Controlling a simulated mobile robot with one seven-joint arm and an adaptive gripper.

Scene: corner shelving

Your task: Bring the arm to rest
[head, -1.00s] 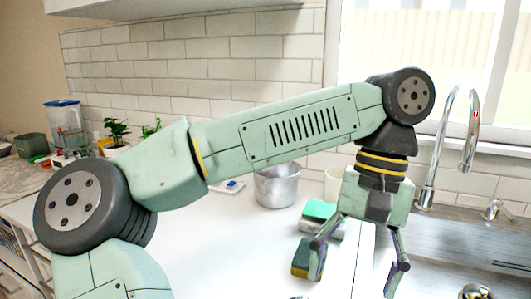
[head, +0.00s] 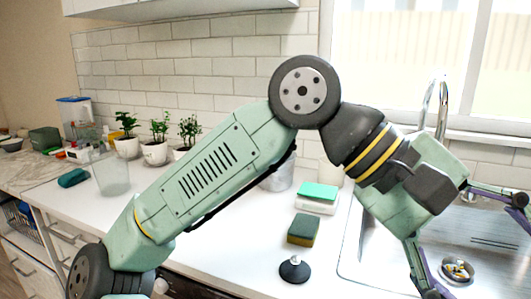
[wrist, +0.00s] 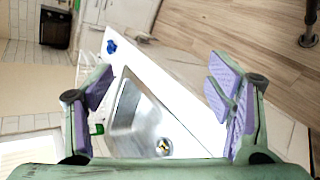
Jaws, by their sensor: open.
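My gripper (head: 472,246) is at the right of the head view, tilted and pointing down to the right over the sink (head: 385,238). Its two fingers are spread wide with nothing between them. The wrist view shows the same open gripper (wrist: 160,88), with the steel basin and its drain beyond and between the fingers. My arm rises from the lower left to a high elbow and then bends down to the right. It hides part of the counter and of a metal pot (head: 277,177).
A green and yellow sponge (head: 303,229), a black-based plunger-like object (head: 294,270) and a green-topped white box (head: 318,196) stand left of the sink. The faucet (head: 441,105) rises close behind my gripper. Potted plants (head: 156,150) and a clear container (head: 110,174) are at the left.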

